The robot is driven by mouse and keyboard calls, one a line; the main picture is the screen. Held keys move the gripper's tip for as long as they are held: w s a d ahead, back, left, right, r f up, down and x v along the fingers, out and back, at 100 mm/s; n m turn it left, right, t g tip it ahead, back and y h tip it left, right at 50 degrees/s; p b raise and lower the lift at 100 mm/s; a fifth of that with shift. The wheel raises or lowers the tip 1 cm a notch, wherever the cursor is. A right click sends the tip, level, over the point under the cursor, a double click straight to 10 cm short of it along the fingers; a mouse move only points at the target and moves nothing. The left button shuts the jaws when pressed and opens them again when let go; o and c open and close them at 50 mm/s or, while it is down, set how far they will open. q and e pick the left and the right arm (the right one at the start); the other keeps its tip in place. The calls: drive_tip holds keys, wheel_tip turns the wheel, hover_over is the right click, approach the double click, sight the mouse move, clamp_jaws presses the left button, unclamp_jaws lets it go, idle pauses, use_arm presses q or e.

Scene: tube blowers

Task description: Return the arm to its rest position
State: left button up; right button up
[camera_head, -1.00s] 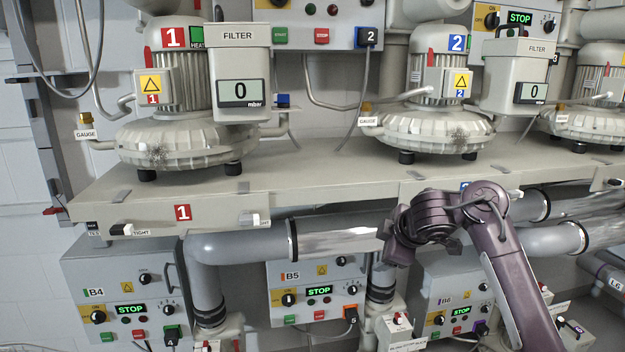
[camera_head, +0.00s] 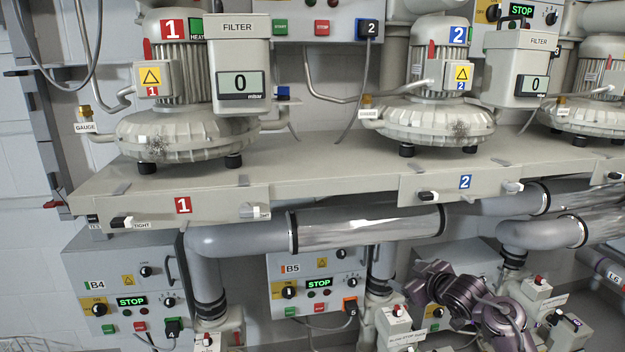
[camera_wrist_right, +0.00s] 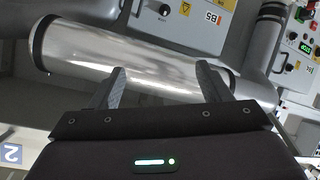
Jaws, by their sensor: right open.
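My right arm (camera_head: 462,296), purple, shows low at the right in the head view, in front of the B6 panel. Its fingers cannot be made out there. In the right wrist view my right gripper (camera_wrist_right: 163,82) is open, with its two dark fingers apart and nothing between them. A shiny metal pipe section (camera_wrist_right: 130,62) lies beyond the fingertips; I cannot tell how far off it is. It also shows in the head view (camera_head: 365,229), above and left of the arm. My left gripper is not in view.
A bench edge with plate 1 (camera_head: 183,205) and plate 2 (camera_head: 465,181) runs above the arm. Blower 1 (camera_head: 180,135) and blower 2 (camera_head: 440,125) stand on it. Panels B4 (camera_head: 95,287) and B5 (camera_head: 293,268) are below, left of the arm.

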drive_tip(key=w+d+r+m+t+h, duration=0.3)
drive_tip(key=d+r+m+t+h, duration=0.3)
drive_tip(key=d+r, duration=0.55)
drive_tip(key=s+a+f+g+y, duration=0.1)
drive_tip(key=s+f+g, duration=0.15)
drive_tip(key=f, duration=1.05)
drive_tip(key=s+a+f+g, duration=0.2)
drive_tip(key=s+f, duration=0.1)
drive_tip(key=f, duration=1)
drive_tip(key=s+a+f+g, duration=0.1)
drive_tip(key=s+f+g, duration=0.1)
drive_tip(key=s+f, duration=0.7)
drive_tip(key=s+a+f+g, duration=0.15)
drive_tip(key=s+f, duration=0.25)
drive_tip(key=f, duration=0.8)
drive_tip(key=s+a+f+g, duration=0.2)
drive_tip(key=s+f, duration=0.5)
drive_tip(key=s, duration=0.4)
drive_tip(key=s+a+f+g+y, duration=0.1)
drive_tip(key=s+f+g, duration=0.2)
drive_tip(key=s+f, duration=0.55)
drive_tip(key=s+a+f+g, duration=0.2)
drive_tip(key=s+f, duration=0.3)
drive_tip(key=s, duration=0.8)
drive_tip(key=s+a+f+g, duration=0.1)
drive_tip(key=s+f+g, duration=0.1)
drive_tip(key=s, duration=1.3)
drive_tip(key=shift+a+f, duration=0.35)
drive_tip(key=shift+f, duration=0.3)
drive_tip(key=shift+s, duration=0.1)
